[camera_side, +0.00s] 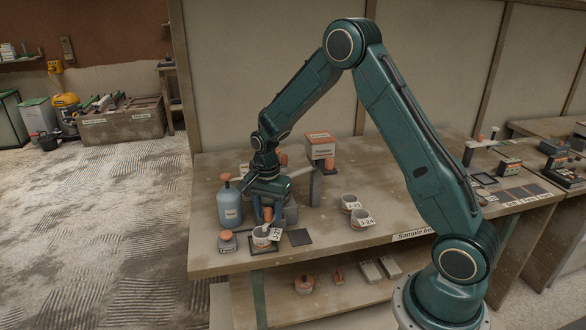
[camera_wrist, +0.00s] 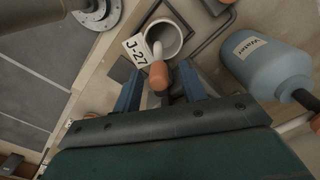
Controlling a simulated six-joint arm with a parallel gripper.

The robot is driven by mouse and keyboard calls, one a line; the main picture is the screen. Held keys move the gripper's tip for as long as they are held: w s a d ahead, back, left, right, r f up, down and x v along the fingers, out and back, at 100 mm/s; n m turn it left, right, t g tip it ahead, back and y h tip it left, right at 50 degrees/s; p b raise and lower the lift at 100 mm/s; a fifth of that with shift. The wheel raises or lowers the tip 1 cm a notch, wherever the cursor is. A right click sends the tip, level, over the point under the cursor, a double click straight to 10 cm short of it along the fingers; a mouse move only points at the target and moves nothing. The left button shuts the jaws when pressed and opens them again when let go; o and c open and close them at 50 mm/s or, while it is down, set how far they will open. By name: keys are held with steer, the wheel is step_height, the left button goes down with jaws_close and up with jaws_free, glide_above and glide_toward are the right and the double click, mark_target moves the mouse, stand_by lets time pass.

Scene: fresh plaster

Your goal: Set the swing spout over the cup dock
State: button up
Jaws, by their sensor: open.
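A white cup (camera_wrist: 163,40) with a J-27 tag (camera_wrist: 135,58) shows ahead of my gripper (camera_wrist: 159,78) in the wrist view. In the side view the cup (camera_side: 262,238) stands on a dark square pad (camera_side: 258,251) at the bench's front left. The swing spout, a pale tube (camera_wrist: 156,48) with an orange grip (camera_wrist: 158,74), lies between my open fingers; its tip appears over the cup's mouth from this angle. Both fingers look apart from the orange grip. In the side view my gripper (camera_side: 267,208) points down just behind the cup and hides much of the spout's base.
A blue-grey water bottle (camera_side: 229,207) stands close left of my gripper, also in the wrist view (camera_wrist: 262,66).

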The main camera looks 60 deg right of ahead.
mark_target(268, 208)
steer(key=shift+r, duration=0.15)
step_height(268, 208, up, 14)
steer(key=shift+f, duration=0.2)
stand_by(0.4)
stand_by(0.3)
steer(key=s+a+r+n+t, duration=0.3)
steer(key=s+a+r+n, duration=0.3)
steer(key=s+r+n, duration=0.5)
steer(key=s+a+n+t, duration=0.1)
steer(key=s+n, duration=0.1)
steer(key=s, duration=0.6)
steer(key=s+a+f+n+t, duration=0.1)
steer(key=s+a+n, duration=0.1)
steer(key=s, duration=0.5)
steer(key=shift+s+n+t, duration=0.3)
steer(key=shift+s+n, duration=0.1)
steer(key=shift+n, duration=0.1)
stand_by(0.4)
